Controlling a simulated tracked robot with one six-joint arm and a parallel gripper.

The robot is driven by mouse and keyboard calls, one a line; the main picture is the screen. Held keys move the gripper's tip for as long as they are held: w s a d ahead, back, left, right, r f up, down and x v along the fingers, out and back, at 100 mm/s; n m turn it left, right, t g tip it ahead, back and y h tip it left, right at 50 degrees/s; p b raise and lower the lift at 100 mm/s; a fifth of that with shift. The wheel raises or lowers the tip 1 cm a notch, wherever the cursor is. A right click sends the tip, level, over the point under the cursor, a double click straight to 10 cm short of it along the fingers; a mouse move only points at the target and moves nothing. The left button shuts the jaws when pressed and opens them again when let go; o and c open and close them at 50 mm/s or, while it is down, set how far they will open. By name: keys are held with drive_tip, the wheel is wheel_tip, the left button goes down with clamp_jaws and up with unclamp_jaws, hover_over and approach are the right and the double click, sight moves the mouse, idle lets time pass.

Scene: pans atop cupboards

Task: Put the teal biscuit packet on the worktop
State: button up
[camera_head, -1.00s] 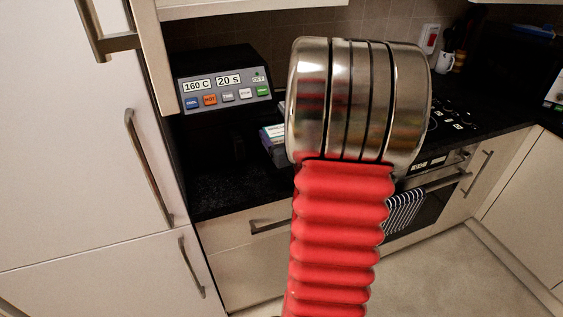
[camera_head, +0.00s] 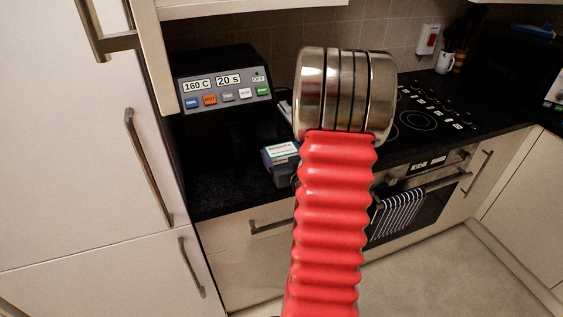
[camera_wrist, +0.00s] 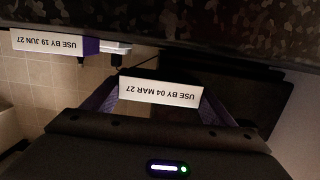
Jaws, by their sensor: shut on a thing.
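A small packet (camera_head: 281,151) with a pale printed face and a teal edge shows left of my red arm in the head view, low over the dark worktop (camera_head: 232,190). My gripper (camera_wrist: 158,97) is shut on this packet, whose white label (camera_wrist: 160,90) reads USE BY 04 MAR 27, upside down in the wrist view. The packet's lower part is hidden by my gripper, and I cannot tell whether it touches the worktop. The speckled worktop also shows along the top of the wrist view (camera_wrist: 215,22).
A dark appliance (camera_head: 224,80) with buttons stands at the back left. A purple item (camera_wrist: 90,46) labelled USE BY 19 JUN 27 is near the held packet in the wrist view. A hob (camera_head: 420,121) lies to the right, and a tall cupboard (camera_head: 70,180) bounds the left.

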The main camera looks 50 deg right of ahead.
sight(282, 162)
drive_tip(key=shift+f, duration=1.85)
drive_tip(key=shift+f, duration=0.1)
drive_tip(key=o, duration=1.1)
drive_tip(key=shift+o, duration=0.2)
